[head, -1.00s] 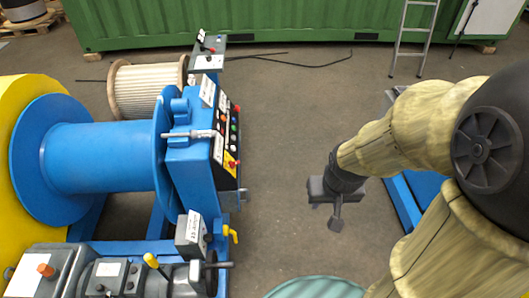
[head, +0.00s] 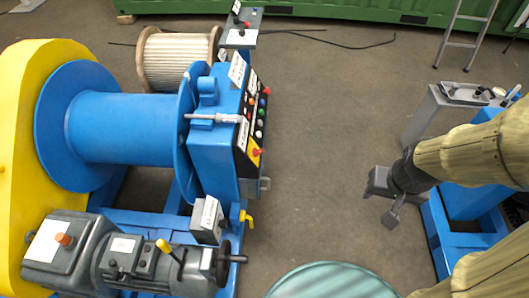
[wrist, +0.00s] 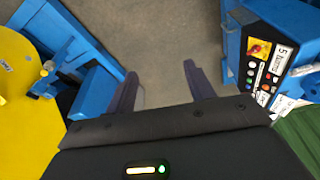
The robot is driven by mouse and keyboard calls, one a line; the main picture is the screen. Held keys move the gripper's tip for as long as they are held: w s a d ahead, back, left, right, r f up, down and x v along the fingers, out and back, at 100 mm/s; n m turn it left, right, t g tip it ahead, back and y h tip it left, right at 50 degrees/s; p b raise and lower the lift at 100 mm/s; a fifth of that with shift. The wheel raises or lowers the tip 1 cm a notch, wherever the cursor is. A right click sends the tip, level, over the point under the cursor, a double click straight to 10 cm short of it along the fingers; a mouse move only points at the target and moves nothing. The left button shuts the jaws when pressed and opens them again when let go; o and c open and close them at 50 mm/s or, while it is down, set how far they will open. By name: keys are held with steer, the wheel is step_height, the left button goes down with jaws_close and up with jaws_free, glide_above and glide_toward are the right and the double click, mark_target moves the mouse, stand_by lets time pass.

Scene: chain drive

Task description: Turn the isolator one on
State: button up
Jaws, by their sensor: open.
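A blue machine with a large drum (head: 125,125) stands at left in the head view. Its sloped black control panel (head: 250,120) carries several buttons and a red knob on a yellow plate (head: 258,152). A similar red knob on yellow (wrist: 259,48) shows on a panel at upper right in the wrist view. I cannot read which switch is isolator one. My gripper (head: 392,215) hangs over the open floor, well right of the panel. In the wrist view its fingers (wrist: 160,88) are apart with nothing between them.
A grey motor with a black handwheel (head: 222,263) is front left. A round teal top (head: 332,281) is front centre. A ladder (head: 466,35) leans behind. The middle floor is clear.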

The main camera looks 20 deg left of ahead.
steer(key=o, duration=0.5)
steer(key=w+f+b, duration=0.1)
steer(key=w+f+n+b, duration=0.1)
steer(key=w, duration=0.1)
steer(key=shift+d+f+n+t, duration=0.15)
steer(key=shift+d+n+t, duration=0.15)
steer(key=shift+d+t, duration=0.1)
steer(key=w+a+f+n+t+y+b, duration=0.2)
steer(key=w+a+f+n+t+b, duration=0.15)
steer(key=w+f+n+b, duration=0.6)
steer(key=w+a+f+n+t+y+b, duration=0.3)
steer(key=w+f+n+b, duration=0.4)
steer(key=w, duration=0.6)
steer(key=w+a+f+n+y+b, duration=0.45)
steer(key=a+f+n+b, duration=0.2)
steer(key=a+n, duration=0.4)
steer(key=s+a+f+n+g+y+b, duration=0.2)
steer(key=f+n+g+y+b, duration=0.1)
steer(key=n, duration=0.4)
steer(key=s+a+f+n+g+y+b, duration=0.2)
steer(key=f+n+g+y+b, duration=0.1)
steer(key=f+n+y+b, duration=0.2)
step_height(320, 180, down, 2)
steer(key=n+b, duration=0.1)
steer(key=n, duration=0.2)
steer(key=shift+a+f+b, duration=0.2)
steer(key=shift+f+b, duration=0.05)
steer(key=shift+b, duration=0.1)
steer(key=shift+a+g, duration=0.1)
steer(key=shift+g, duration=0.15)
